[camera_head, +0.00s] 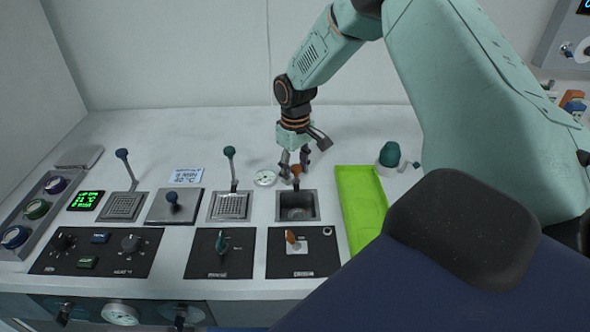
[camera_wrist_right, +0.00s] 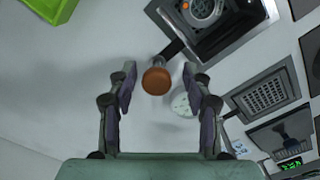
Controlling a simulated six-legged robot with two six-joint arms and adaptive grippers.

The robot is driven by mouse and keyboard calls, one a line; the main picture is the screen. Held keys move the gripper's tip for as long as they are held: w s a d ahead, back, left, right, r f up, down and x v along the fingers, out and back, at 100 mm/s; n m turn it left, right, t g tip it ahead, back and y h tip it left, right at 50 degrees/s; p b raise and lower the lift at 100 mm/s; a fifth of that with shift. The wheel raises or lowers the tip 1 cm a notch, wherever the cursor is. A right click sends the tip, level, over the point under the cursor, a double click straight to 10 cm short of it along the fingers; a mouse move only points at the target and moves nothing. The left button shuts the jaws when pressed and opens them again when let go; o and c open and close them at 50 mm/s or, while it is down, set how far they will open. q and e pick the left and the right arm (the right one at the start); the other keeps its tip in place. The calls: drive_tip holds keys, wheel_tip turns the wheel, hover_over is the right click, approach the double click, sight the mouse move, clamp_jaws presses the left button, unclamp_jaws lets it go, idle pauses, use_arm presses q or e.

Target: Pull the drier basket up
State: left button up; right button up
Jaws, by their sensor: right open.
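The drier basket's handle ends in a brown knob (camera_head: 297,169), beside the square dark well (camera_head: 298,206) at the right of the row. In the right wrist view the brown knob (camera_wrist_right: 156,81) lies between the two fingers, with a gap on both sides. A dark stem runs from it to the well (camera_wrist_right: 212,20), which has a round grille inside. My right gripper (camera_head: 294,164) is open, pointing down around the knob; it also shows in the wrist view (camera_wrist_right: 160,72). My left gripper is not in view.
A bright green tray (camera_head: 360,205) lies right of the well. A mesh basket with an upright dark-knobbed handle (camera_head: 230,205) stands to its left, and a similar one (camera_head: 123,205) further left. A round white dial (camera_head: 264,178) sits close to the gripper. Control panels (camera_head: 302,252) line the front.

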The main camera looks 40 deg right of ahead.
drive_tip(key=shift+s+d+f, duration=0.1)
drive_tip(key=shift+d, duration=0.2)
drive_tip(key=shift+a, duration=0.25)
drive_tip(key=c, duration=0.5)
drive_tip(key=shift+d, duration=0.1)
clamp_jaws()
